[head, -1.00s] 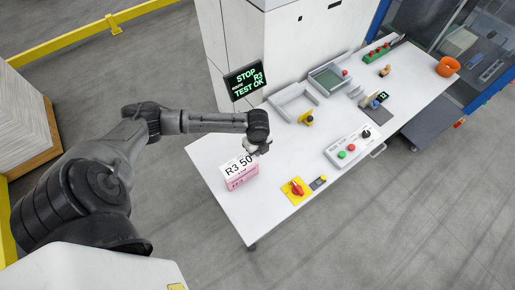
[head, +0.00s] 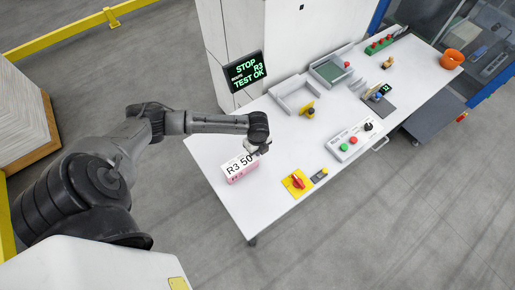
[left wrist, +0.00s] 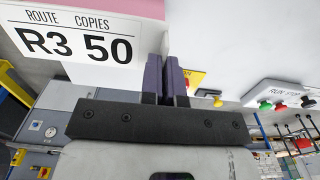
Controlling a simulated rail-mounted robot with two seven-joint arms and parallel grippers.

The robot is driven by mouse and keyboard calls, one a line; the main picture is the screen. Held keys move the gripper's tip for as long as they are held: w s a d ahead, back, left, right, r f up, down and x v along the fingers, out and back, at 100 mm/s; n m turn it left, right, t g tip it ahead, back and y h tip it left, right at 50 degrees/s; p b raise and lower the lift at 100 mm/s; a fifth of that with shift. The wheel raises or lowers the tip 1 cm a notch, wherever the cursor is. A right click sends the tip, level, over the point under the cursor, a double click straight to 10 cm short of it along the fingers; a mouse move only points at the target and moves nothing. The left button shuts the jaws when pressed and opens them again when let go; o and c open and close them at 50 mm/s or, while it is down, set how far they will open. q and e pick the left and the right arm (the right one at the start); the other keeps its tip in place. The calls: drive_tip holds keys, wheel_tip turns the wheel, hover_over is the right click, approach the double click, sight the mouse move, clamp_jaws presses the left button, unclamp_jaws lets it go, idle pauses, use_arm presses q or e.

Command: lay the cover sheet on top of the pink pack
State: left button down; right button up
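The cover sheet (head: 240,164) is white and marked R3 50. It lies flat over the pink pack (head: 244,177), whose pink front shows beneath it; whether it rests fully on the pack I cannot tell. In the left wrist view the cover sheet (left wrist: 75,38) fills the upper left, with a strip of the pink pack (left wrist: 110,4) above it. My left gripper (head: 258,150) is at the sheet's far right edge. Its fingers (left wrist: 166,75) are close together and appear shut on that edge. My right gripper is in no view.
A monitor (head: 246,70) stands behind the pack. A yellow plate with a red knob (head: 297,181) and a button box (head: 352,140) lie to the right. Grey trays (head: 295,96) sit farther back.

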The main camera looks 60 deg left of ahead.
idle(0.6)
use_arm(q)
drive_tip(key=shift+f, duration=0.4)
drive_tip(key=c, duration=1.3)
unclamp_jaws()
drive_tip(key=shift+o, duration=0.2)
wheel_tip(320, 180, up, 14)
drive_tip(key=b, duration=0.1)
drive_tip(key=shift+f, duration=0.1)
